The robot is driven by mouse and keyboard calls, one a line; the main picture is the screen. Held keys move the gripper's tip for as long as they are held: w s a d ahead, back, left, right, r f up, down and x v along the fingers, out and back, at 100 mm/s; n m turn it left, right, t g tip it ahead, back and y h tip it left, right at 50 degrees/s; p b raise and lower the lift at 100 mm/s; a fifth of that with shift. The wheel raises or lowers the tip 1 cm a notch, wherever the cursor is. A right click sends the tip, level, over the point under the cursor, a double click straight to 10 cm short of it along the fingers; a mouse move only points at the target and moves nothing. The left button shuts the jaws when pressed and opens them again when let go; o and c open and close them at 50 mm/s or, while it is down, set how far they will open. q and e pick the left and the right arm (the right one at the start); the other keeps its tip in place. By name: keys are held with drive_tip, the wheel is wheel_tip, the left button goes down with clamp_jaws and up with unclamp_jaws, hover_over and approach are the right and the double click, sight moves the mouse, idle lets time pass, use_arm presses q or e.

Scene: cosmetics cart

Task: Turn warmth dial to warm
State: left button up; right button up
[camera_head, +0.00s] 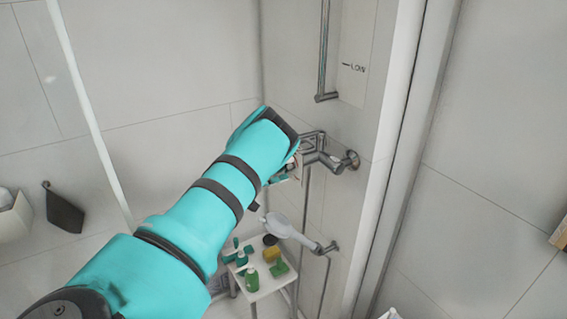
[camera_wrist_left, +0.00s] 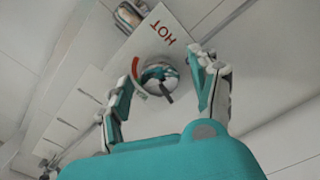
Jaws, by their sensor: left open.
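The warmth dial (camera_wrist_left: 158,72) shows in the left wrist view as a round metallic knob with a dark pointer-like part toward its lower right. It sits on a white panel (camera_wrist_left: 137,47) marked "HOT", with a red curved mark beside the knob. My left gripper (camera_wrist_left: 165,57) is open, its two fingers on either side of the dial. I cannot tell whether they touch it. In the head view my left arm (camera_head: 210,205) reaches toward the chrome shower fittings (camera_head: 325,160), and it hides the dial and most of the gripper. My right gripper is not in view.
A hand shower (camera_head: 282,226) hangs below. A small white stand (camera_head: 268,292) holds green bottles and a yellow item. A wall edge rises close on the right.

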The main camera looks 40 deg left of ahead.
use_arm(q)
drive_tip(key=shift+w, duration=0.2)
drive_tip(key=c, duration=1.1)
drive_tip(key=shift+f+m+b, duration=0.2)
drive_tip(key=shift+m+b, duration=7.8)
drive_tip(key=shift+b, duration=5.9)
drive_tip(key=shift+c, duration=0.2)
